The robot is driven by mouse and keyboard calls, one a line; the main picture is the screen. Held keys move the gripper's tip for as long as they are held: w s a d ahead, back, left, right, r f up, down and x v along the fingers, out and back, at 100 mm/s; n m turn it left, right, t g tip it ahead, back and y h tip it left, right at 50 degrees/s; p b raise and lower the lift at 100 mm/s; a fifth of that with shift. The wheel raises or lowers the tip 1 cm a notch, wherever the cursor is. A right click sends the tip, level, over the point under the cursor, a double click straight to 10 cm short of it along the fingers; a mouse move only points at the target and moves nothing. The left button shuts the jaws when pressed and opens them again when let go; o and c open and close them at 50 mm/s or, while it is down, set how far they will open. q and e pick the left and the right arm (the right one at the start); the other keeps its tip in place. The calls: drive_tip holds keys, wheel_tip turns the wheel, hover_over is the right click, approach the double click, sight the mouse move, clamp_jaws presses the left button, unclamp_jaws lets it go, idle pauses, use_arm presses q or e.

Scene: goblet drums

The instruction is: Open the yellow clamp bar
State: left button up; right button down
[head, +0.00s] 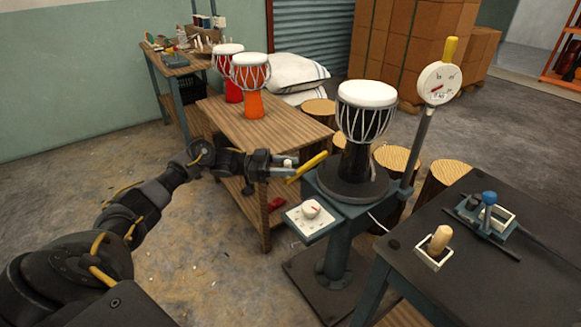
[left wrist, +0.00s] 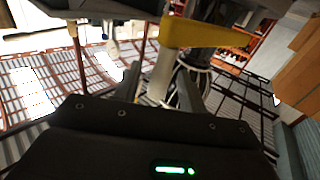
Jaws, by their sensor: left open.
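The yellow clamp bar (head: 308,167) sticks out at a slant on the left side of the drum stand (head: 335,190), beside the black goblet drum (head: 366,112). In the left wrist view the yellow bar (left wrist: 208,35) runs across the top, beyond the fingertips. My left gripper (head: 284,165) reaches in from the left, right by the bar's left end. In the left wrist view the gripper (left wrist: 160,88) is open, with a pale post (left wrist: 161,72) showing between its fingers. I cannot tell whether a finger touches the bar. My right gripper is not in view.
A dial box (head: 309,215) juts out below the bar. A round gauge (head: 439,83) with a yellow top stands right of the drum. A wooden table (head: 250,135) with orange drums is behind my arm. A dark table (head: 470,270) fills the lower right.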

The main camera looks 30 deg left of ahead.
use_arm(q)
drive_tip(key=v, duration=0.9)
drive_tip(key=shift+s+a+b, duration=0.2)
drive_tip(key=shift+a+b, duration=0.05)
drive_tip(key=shift+b, duration=0.2)
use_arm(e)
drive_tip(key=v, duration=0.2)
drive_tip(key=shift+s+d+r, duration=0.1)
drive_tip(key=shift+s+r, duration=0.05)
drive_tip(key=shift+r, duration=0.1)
